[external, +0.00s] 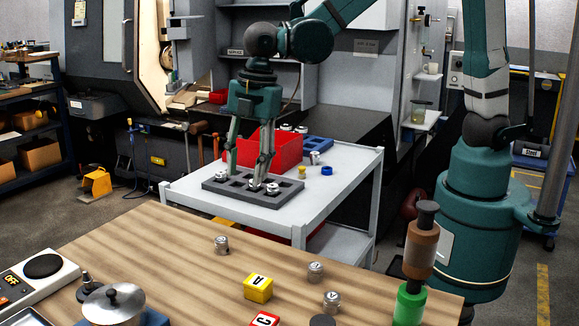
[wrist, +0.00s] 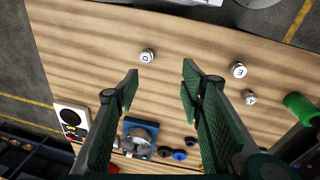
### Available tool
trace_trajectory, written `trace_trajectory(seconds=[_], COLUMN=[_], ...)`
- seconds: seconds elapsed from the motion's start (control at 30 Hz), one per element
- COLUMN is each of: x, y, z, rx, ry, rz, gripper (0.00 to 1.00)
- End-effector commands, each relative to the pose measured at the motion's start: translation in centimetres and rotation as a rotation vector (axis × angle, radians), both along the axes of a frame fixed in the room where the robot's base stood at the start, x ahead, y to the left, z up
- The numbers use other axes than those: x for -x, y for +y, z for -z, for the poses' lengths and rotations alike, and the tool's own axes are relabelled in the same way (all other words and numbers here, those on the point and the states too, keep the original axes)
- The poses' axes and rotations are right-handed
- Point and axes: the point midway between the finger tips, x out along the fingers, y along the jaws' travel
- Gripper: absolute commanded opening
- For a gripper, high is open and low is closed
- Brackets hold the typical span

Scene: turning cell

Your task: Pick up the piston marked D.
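The piston marked D (wrist: 147,56) is a small silver cylinder standing on the wooden table. Its dark letter shows on top in the wrist view, where it lies just beyond my fingertips, nearer the left finger. By layout it matches the leftmost silver piston (external: 222,245) on the table in the external view; its letter is unreadable there. My gripper (external: 246,180) is open and empty, fingers pointing down. In the wrist view my gripper (wrist: 160,74) has its two green fingers wide apart over the table. In the external view they overlap the grey tray behind; exact height is unclear.
Two other silver pistons (wrist: 238,70) (wrist: 249,97) stand to the right. A yellow block marked A (external: 257,289) and a green cylinder (external: 408,305) are on the table. Behind, a white cart (external: 345,185) carries a grey slotted tray (external: 290,198) and a red bin (external: 285,150).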

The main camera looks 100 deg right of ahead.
Motion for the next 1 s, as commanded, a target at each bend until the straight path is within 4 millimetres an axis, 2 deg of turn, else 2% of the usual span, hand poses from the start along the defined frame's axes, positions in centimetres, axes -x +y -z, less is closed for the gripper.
trace_trajectory(seconds=[0.3, 0.6, 0.8, 1.0], x=[-3.5, -6.1, -6.8, -7.0], y=[-0.6, -1.1, -1.3, -1.3], z=[5.3, 10.4, 12.2, 12.6], rx=[0.013, 0.017, 0.016, 0.016], ry=[0.068, 0.125, 0.145, 0.15], rz=[-0.131, -0.248, -0.291, -0.301], gripper=[0.39, 0.39, 0.39, 0.39])
